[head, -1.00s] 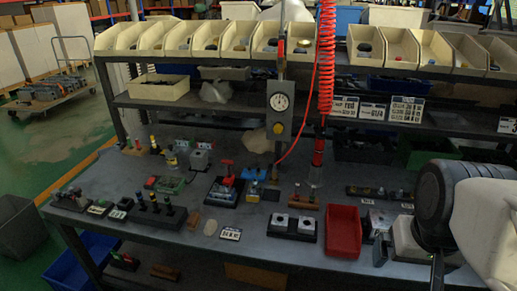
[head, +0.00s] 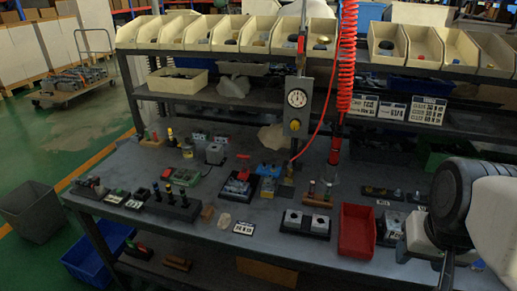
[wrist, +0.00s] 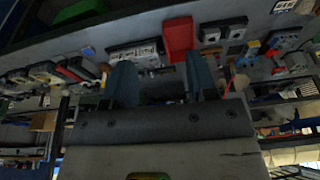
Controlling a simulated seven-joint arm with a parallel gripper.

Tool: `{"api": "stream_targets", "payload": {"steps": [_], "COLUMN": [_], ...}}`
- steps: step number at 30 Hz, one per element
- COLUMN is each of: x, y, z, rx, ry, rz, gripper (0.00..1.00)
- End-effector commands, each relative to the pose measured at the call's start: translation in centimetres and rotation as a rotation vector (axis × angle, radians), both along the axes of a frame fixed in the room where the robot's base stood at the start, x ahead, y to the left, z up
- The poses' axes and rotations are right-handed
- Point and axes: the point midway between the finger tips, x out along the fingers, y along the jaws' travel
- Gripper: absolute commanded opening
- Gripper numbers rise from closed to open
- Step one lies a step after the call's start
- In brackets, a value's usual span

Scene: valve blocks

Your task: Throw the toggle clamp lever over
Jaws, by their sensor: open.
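A device with a red T-shaped handle (head: 243,157) stands on a dark plate (head: 236,189) near the middle of the bench in the head view. It looks like the toggle clamp, with the red handle as its lever, raised above the base, but it is too small to be sure. My gripper (wrist: 161,82) shows in the wrist view with its two blue-grey fingers wide apart and nothing between them. It is well away from the red-handled device. My arm is at the right of the head view, where the fingers cannot be made out.
A blue valve block (head: 270,171) sits just right of the device. A plate with two grey blocks (head: 306,223) and a red bin (head: 357,231) lie at the front. A gauge post (head: 297,100) and red coiled hose (head: 344,60) rise behind. Dark peg block (head: 174,206) stands left.

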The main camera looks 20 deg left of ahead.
Motion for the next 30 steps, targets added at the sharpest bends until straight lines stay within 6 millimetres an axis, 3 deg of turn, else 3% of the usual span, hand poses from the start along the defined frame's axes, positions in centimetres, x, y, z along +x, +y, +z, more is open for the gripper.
{"api": "stream_targets", "payload": {"steps": [1, 10, 21, 30], "x": [0.6, 7.1, 16.9, 23.5], "y": [0.4, 4.2, 11.6, 18.1], "z": [0.0, -0.2, -1.0, -2.4], "rx": [0.009, 0.117, 0.316, 0.483], "ry": [-0.009, -0.127, -0.297, -0.413], "rz": [-0.003, -0.068, -0.211, -0.350], "gripper": [0.45, 0.00, 0.00, 0.00]}}
